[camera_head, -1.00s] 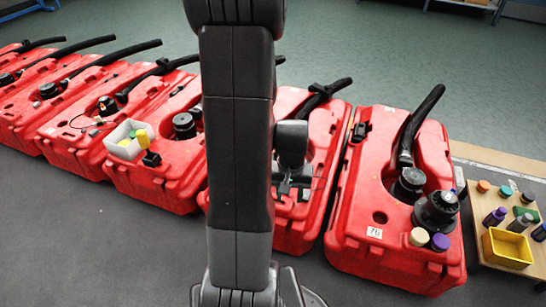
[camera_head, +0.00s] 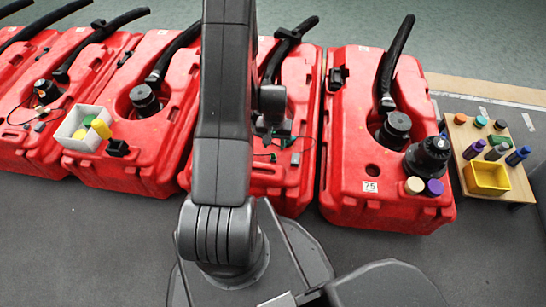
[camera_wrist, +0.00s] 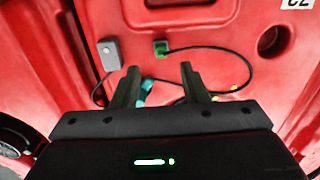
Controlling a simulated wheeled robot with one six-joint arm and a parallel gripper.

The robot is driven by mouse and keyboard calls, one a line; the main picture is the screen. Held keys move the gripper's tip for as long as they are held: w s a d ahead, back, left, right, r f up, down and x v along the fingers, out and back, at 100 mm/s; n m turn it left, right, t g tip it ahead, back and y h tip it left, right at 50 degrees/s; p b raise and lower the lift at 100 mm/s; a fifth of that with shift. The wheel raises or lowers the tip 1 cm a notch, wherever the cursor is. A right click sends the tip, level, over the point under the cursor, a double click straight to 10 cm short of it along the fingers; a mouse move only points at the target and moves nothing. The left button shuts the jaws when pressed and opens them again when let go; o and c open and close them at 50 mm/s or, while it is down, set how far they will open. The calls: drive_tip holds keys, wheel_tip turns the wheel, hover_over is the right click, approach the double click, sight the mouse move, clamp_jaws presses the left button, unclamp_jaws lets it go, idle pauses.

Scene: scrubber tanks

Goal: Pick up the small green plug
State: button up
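The small green plug (camera_wrist: 161,47) lies on the red tank, beyond my fingertips in the wrist view, with a thin cable running from it to the right. My gripper (camera_wrist: 160,78) is open, with a gap between its two fingers and nothing held. A teal piece (camera_wrist: 147,87) shows partly between the fingers, nearer than the plug. In the head view my arm hides much of this tank, and small green bits (camera_head: 285,128) show beside the arm; I cannot tell which one is the plug.
Other red tanks (camera_head: 386,150) with black hoses stand on both sides. A white bin (camera_head: 80,128) is at left. A wooden table (camera_head: 463,141) with bottles and a yellow tray (camera_head: 487,178) is at right.

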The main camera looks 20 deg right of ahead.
sight(273, 155)
wheel_tip(273, 155, down, 7)
drive_tip(key=shift+w+r+b, duration=0.1)
drive_tip(key=shift+r+b, duration=0.1)
drive_tip(key=shift+b, duration=0.85)
drive_tip(key=shift+r, duration=0.1)
clamp_jaws()
